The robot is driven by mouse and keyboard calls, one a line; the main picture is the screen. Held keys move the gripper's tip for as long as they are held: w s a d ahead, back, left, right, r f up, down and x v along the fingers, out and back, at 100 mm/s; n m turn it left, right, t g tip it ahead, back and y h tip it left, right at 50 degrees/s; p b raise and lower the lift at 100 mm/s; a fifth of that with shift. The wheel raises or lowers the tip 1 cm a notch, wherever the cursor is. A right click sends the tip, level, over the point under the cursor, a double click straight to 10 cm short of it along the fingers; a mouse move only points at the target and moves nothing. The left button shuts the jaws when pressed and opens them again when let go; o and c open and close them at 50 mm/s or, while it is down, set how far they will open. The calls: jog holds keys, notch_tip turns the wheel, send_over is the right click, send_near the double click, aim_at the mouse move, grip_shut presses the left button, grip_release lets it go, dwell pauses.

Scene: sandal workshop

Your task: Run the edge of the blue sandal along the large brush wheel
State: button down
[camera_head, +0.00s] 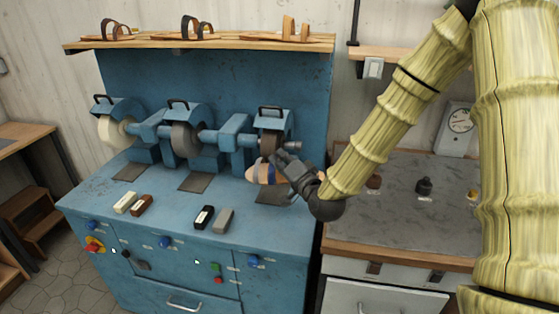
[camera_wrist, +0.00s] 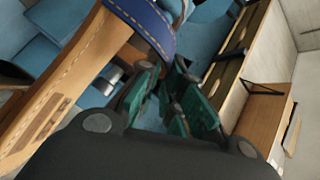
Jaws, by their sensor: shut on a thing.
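The blue sandal (camera_head: 258,174) is in my gripper (camera_head: 281,172), just below the right-hand wheel of the blue machine. In the wrist view the sandal's tan stitched sole (camera_wrist: 62,85) and blue strap (camera_wrist: 150,22) fill the upper left. The gripper's green-padded fingers (camera_wrist: 165,95) are beside it; their grip is partly hidden. The right-hand brown wheel (camera_head: 268,143) looks like a brush and is partly covered by its hood and my gripper. The sandal is close to its lower edge; I cannot tell whether they touch.
A grey wheel (camera_head: 186,139) and a cream wheel (camera_head: 112,131) stand further left. Compound bars (camera_head: 204,217) and control knobs are on the machine's front. A shelf (camera_head: 215,46) with sandals runs above. A grey-topped counter (camera_head: 400,215) stands at the right.

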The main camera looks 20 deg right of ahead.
jog(key=shift+s+d, duration=0.45)
jog(key=shift+d, duration=0.2)
dwell(0.6)
jog(key=shift+w+d+r, duration=0.1)
dwell(1.3)
jog(key=shift+s+d+r+p, duration=0.1)
jog(key=shift+s+d, duration=0.15)
jog(key=shift+d, duration=0.2)
jog(key=shift+s+d+p, duration=0.15)
jog(key=shift+s+d, duration=0.15)
jog(key=shift+d, duration=0.2)
jog(key=shift+s+d+r+p, duration=0.1)
jog(key=shift+s+d, duration=0.15)
jog(key=shift+d, duration=0.2)
dwell(0.9)
jog(key=shift+w+d, duration=0.15)
jog(key=shift+w, duration=0.05)
dwell(2.0)
jog(key=shift+s, duration=0.1)
dwell(0.4)
jog(key=shift+s+a+f, duration=0.2)
jog(key=shift+s+a, duration=0.25)
jog(key=shift+s, duration=0.1)
